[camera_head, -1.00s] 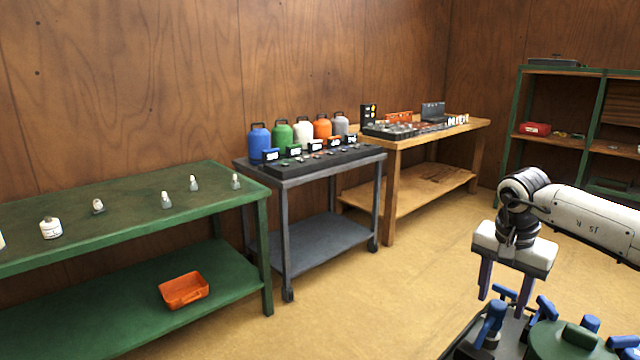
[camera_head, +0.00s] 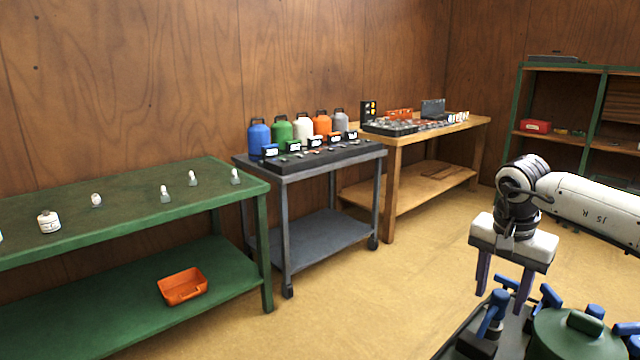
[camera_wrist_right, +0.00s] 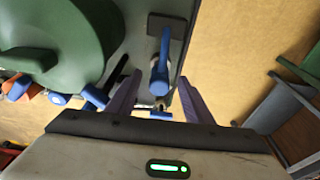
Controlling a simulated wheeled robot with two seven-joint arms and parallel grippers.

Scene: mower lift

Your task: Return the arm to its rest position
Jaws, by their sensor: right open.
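A blue handle (camera_head: 492,312) stands just below the fingers. In the right wrist view the open fingers (camera_wrist_right: 157,98) show on either side of a blue handle (camera_wrist_right: 160,75), which appears apart from them. My left gripper does not show.
The green round part (camera_head: 575,340) lies close to the right gripper. A green table (camera_head: 120,205) with small bottles, a grey cart (camera_head: 320,225) with coloured jugs, a wooden bench (camera_head: 430,140) and a green shelf (camera_head: 560,70) line the walls. The floor between is clear.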

